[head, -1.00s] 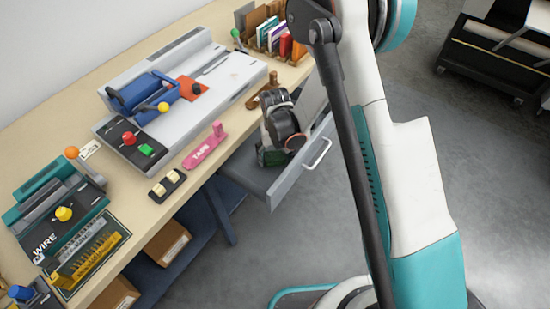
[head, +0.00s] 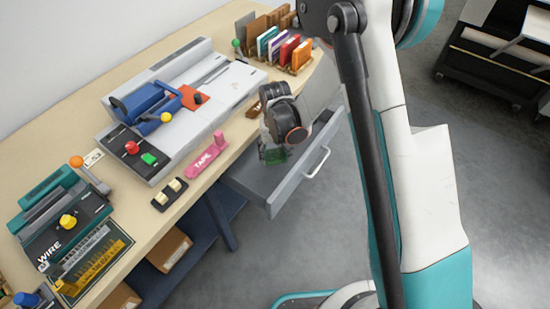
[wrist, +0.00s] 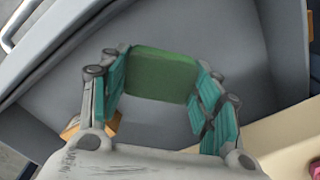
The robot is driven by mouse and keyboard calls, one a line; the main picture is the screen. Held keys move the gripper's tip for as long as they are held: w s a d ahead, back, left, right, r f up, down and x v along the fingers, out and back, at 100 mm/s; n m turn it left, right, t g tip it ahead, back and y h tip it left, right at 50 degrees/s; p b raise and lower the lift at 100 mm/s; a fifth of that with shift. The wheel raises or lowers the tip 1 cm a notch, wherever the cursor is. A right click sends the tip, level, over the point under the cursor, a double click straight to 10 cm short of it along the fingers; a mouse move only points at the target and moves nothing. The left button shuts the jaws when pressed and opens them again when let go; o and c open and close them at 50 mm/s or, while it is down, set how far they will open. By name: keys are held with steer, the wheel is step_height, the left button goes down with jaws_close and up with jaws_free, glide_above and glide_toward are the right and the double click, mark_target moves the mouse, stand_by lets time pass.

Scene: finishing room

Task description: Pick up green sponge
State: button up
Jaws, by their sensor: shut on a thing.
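The green sponge (wrist: 160,74) is a rounded green block between the two teal finger pads of my gripper (wrist: 158,92) in the wrist view. My gripper is shut on it, with a pad against each side. In the head view my gripper (head: 274,154) is above the open grey drawer (head: 262,188), near the table's front edge. A green patch of the sponge shows there, partly hidden by the fingers. The sponge appears raised above the drawer floor.
The wooden table (head: 190,208) holds a grey binding machine (head: 215,90), a pink tape dispenser (head: 207,156) and a wire binder (head: 62,222). A row of upright cards (head: 283,50) stands at the far end. The drawer's front handle (head: 318,162) sticks out over open floor.

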mark_target(275, 154)
step_height(275, 154, up, 14)
steer(key=p, duration=0.3)
steer(key=shift+p, duration=0.35)
steer(key=shift+r, duration=0.1)
